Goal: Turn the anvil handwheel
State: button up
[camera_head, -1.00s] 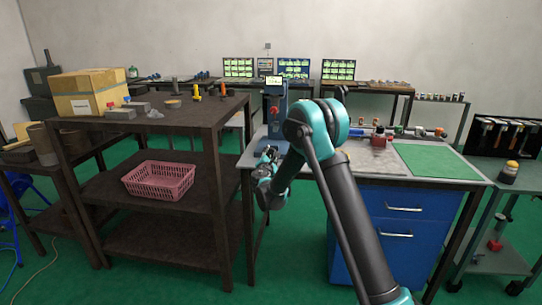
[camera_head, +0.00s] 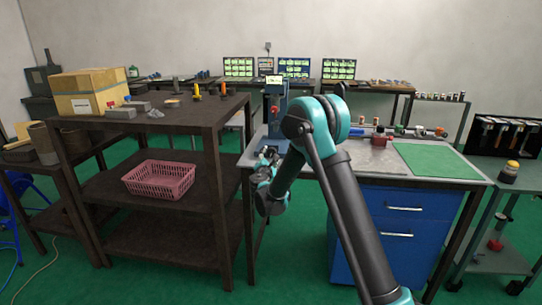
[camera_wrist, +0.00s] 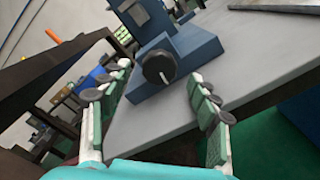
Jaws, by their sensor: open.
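A round black handwheel (camera_wrist: 159,66) with a white mark sits on the front of a blue machine base (camera_wrist: 197,44) in the wrist view. I take it to be the anvil handwheel. My gripper (camera_wrist: 160,72) is open, with one finger on each side of the handwheel in the picture and a gap to both. I cannot tell how far the fingertips are from it in depth. In the head view, the blue machine (camera_head: 275,108) stands at the left end of the bench; my gripper (camera_head: 268,155) is low in front of it, and my arm partly hides this area.
The grey bench (camera_head: 345,160) carries a red block (camera_head: 379,140) and a green mat (camera_head: 437,161). A dark shelf rack (camera_head: 225,190) with a pink basket (camera_head: 160,181) stands close to the left. Blue drawers (camera_head: 405,225) are under the bench.

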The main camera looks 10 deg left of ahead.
jog(key=s, duration=0.8)
jog(key=shift+s+a, duration=0.15)
jog(key=shift+s, duration=0.25)
